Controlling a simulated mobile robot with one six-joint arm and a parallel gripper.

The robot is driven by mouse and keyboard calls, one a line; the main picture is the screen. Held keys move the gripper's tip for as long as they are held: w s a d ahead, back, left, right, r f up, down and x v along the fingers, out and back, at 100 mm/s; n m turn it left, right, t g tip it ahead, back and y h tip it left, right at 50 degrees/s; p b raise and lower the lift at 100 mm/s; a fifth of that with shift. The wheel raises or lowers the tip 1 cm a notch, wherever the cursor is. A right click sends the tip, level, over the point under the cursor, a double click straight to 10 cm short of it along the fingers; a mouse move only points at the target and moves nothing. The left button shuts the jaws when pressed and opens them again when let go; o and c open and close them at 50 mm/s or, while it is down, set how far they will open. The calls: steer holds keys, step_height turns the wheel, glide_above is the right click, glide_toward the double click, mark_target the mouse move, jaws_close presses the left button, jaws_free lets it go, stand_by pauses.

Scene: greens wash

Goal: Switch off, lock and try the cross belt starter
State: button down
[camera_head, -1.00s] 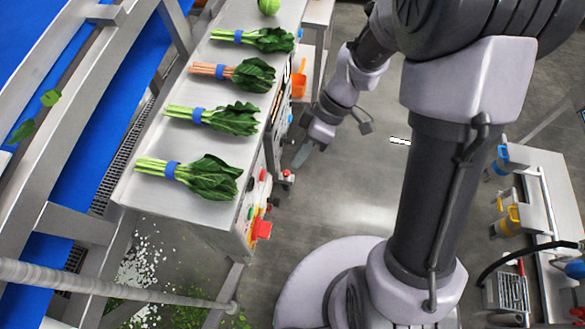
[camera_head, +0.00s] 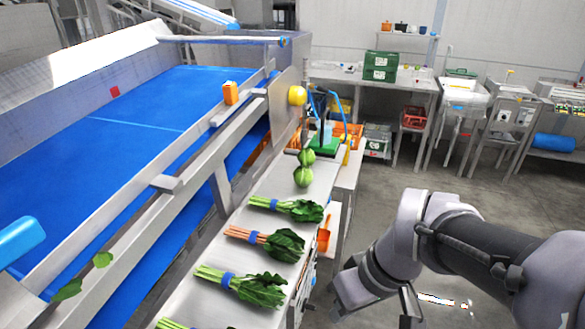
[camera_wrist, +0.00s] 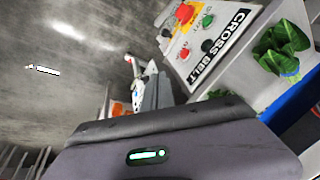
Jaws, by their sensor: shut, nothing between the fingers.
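The cross belt starter panel (camera_wrist: 196,62) is at the upper middle of the wrist view, tilted. It carries a CROSS BELT label (camera_wrist: 219,48), a large red control (camera_wrist: 185,13), a green button (camera_wrist: 208,20), a smaller red button (camera_wrist: 185,53) and a dark control (camera_wrist: 208,46). In the head view my wrist shows at the bottom, but the fingertips and the panel face are out of sight. No lock can be made out.
Bunched greens (camera_head: 265,243) lie on the narrow steel bench beside the blue belt (camera_head: 120,120). Tables with crates (camera_head: 380,66) stand along the back wall.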

steer(key=s+r+m+t+h, duration=0.1)
steer(key=s+r+m+t, duration=0.3)
steer(key=m, duration=0.5)
steer(key=s+d+r, duration=0.1)
steer(key=s, duration=0.1)
steer(key=shift+s+r, duration=0.25)
steer(key=shift+s, duration=0.05)
stand_by(1.3)
